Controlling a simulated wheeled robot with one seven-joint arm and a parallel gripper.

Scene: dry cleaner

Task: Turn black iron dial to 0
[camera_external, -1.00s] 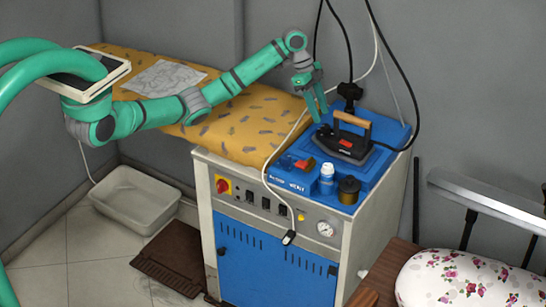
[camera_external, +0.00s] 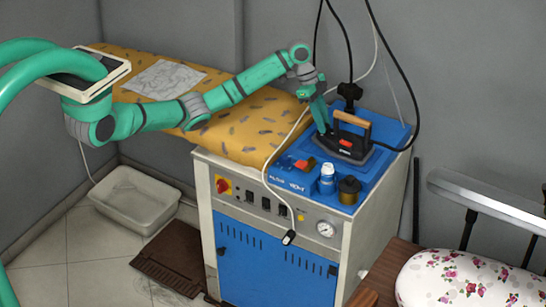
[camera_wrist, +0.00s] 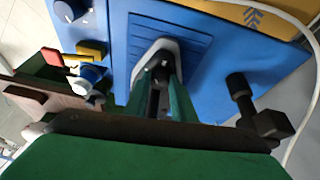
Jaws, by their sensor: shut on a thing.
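The black iron (camera_external: 352,150) with a wooden handle (camera_external: 351,119) and a red part on its side rests on the blue top of the ironing station. My gripper (camera_external: 324,129) is lowered at the iron's left front end, its green fingers pointing down. In the wrist view, my gripper (camera_wrist: 157,92) is shut on a small dark part between its fingers, which I take as the black iron dial (camera_wrist: 154,99). The iron's pale grey tip (camera_wrist: 160,52) shows just beyond the fingers. The dial's marks and its setting are hidden.
A black hose (camera_external: 349,91) rises behind the iron. A white cable (camera_external: 264,167) hangs over the station's front. The patterned ironing board (camera_external: 240,128) lies left.

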